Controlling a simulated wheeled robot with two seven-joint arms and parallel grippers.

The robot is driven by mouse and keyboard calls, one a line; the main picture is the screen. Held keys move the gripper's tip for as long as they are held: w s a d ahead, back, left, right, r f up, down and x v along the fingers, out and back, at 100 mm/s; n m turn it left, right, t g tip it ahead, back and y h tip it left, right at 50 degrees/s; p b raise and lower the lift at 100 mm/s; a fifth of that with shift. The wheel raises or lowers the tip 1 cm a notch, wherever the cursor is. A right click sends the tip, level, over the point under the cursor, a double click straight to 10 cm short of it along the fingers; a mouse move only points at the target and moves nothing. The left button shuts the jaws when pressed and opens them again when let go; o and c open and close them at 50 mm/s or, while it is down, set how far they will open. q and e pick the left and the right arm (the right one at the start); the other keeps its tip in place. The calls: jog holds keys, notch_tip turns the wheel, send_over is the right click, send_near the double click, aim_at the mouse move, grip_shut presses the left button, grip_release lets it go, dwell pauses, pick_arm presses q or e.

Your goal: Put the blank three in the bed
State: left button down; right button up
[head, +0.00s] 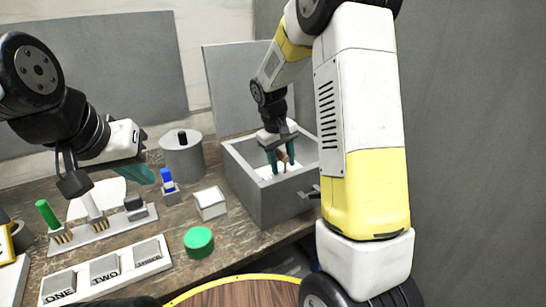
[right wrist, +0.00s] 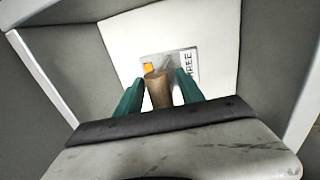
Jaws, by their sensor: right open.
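My right gripper (head: 281,158) reaches down into an open grey box (head: 246,181). Its teal fingers are open on either side of a brown cylindrical piece (right wrist: 158,90), which stands at a small grey plate marked THREE (right wrist: 190,66) on the box's white floor (right wrist: 115,42). A small orange part (right wrist: 148,68) shows beside the cylinder. Whether the cylinder is joined to the plate cannot be told. My left gripper (head: 146,174) hangs over the back left of the bench, its teal fingers seen from the side; nothing is visible in it.
A tray (head: 107,274) marked ONE, TWO and a third label lies at the front left. Behind it a rack (head: 100,232) holds a green-handled tool (head: 46,212) and others. A green round piece (head: 198,241), a white block (head: 210,203) and a grey cylinder (head: 182,160) stand nearby.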

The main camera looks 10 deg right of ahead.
notch_tip(320, 180, up, 11)
jog(key=a, duration=0.2)
jog(key=s+r+m+t+y, duration=0.1)
jog(key=s+r+t+y, duration=0.1)
jog(key=s, duration=1)
jog(key=s+r+m+t+y, duration=0.2)
jog(key=s+r+t, duration=0.1)
jog(key=s, duration=0.9)
jog(key=shift+s+a+r, duration=0.25)
jog(key=shift+a+r, duration=0.15)
jog(key=shift+r, duration=0.1)
